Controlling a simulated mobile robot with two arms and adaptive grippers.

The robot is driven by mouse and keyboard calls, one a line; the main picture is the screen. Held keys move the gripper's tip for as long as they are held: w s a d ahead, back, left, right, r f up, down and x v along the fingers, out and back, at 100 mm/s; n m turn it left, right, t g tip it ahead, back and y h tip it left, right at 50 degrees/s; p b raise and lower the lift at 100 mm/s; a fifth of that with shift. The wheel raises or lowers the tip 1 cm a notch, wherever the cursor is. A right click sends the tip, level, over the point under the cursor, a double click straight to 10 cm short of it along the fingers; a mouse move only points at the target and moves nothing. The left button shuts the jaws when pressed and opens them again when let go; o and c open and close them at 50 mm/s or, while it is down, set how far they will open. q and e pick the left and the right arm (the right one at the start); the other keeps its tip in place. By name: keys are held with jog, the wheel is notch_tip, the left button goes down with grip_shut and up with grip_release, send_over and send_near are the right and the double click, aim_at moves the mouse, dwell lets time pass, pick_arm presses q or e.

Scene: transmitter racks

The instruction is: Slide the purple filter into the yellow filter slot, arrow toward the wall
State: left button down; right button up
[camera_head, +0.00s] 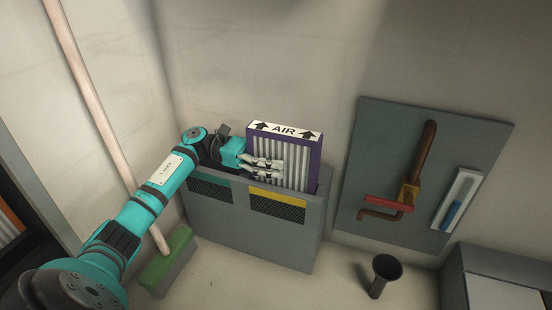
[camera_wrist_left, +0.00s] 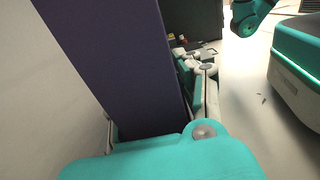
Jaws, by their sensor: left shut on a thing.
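The purple filter (camera_head: 314,160) stands upright in the top of the grey filter housing (camera_head: 250,240), at the section with the yellow panel (camera_head: 278,198). Its lower part is hidden inside the housing. Its white top label reads AIR, with two black arrows pointing toward the back wall. My left gripper (camera_head: 279,168) is shut on the filter, with fingers seen against its pleated front. In the left wrist view the purple side of the filter (camera_wrist_left: 115,55) fills the space between the fingers. My right gripper is not clearly in view.
A teal panel (camera_head: 212,190) marks the housing's left section. A green-headed broom (camera_head: 166,257) leans at the left. A dark cup-shaped object (camera_head: 385,270) stands on the floor right of the housing.

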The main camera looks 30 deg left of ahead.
aim_at(276, 130)
pick_arm(q)
jog(key=shift+f, duration=0.4)
jog(key=c, duration=0.8)
grip_release()
jog(key=shift+f, duration=0.1)
notch_tip(276, 130, up, 10)
jog(key=shift+r, duration=0.2)
jog(key=shift+s, duration=0.1)
